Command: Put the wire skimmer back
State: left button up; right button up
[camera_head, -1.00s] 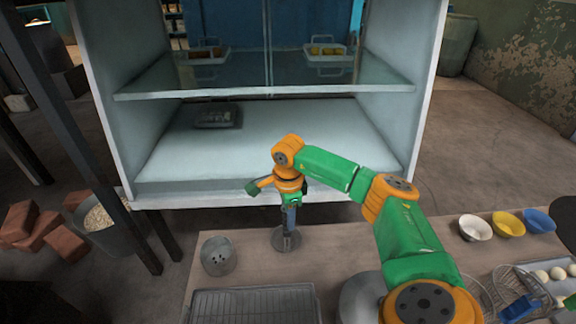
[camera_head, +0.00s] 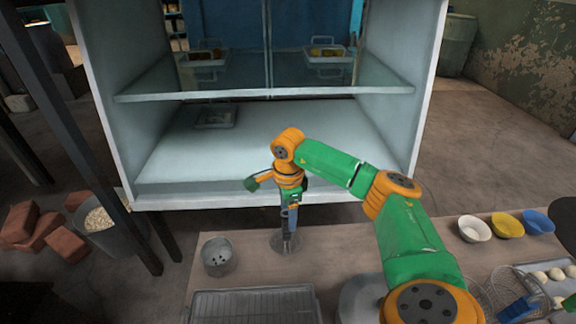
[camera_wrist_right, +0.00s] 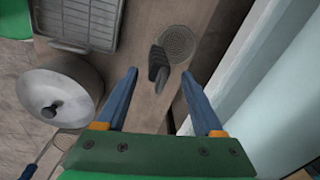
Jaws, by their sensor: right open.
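The wire skimmer, a round ringed mesh disc with a dark handle, appears to be the thing near the table's back edge, in the head view (camera_head: 284,244) and in the right wrist view (camera_wrist_right: 178,42). Its dark handle points back toward the fingers. My right gripper (camera_wrist_right: 158,95) is open, with the handle end showing between its fingers, apart from both. In the head view my right gripper (camera_head: 291,222) points down over the disc and partly hides it. My left gripper is not in view.
A perforated cup (camera_head: 218,258) stands left of the disc. A wire rack tray (camera_head: 252,304) and a lidded pot (camera_wrist_right: 60,96) are nearby. Bowls (camera_head: 475,229) and a blue-handled wire item (camera_head: 518,306) are at right. A white cabinet (camera_head: 260,198) stands behind the table.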

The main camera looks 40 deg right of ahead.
jog(key=r, duration=0.3)
jog(key=r+p, duration=0.1)
jog(key=r, duration=0.1)
jog(key=r+p, duration=0.1)
jog(key=r, duration=0.2)
jog(key=shift+s+a+r, duration=0.2)
jog(key=shift+a+r, duration=0.05)
jog(key=shift+r, duration=0.35)
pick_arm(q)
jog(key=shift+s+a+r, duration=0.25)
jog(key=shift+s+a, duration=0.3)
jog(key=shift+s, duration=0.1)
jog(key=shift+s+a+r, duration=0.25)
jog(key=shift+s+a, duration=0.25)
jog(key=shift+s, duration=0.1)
pick_arm(e)
jog(key=shift+f, duration=0.1)
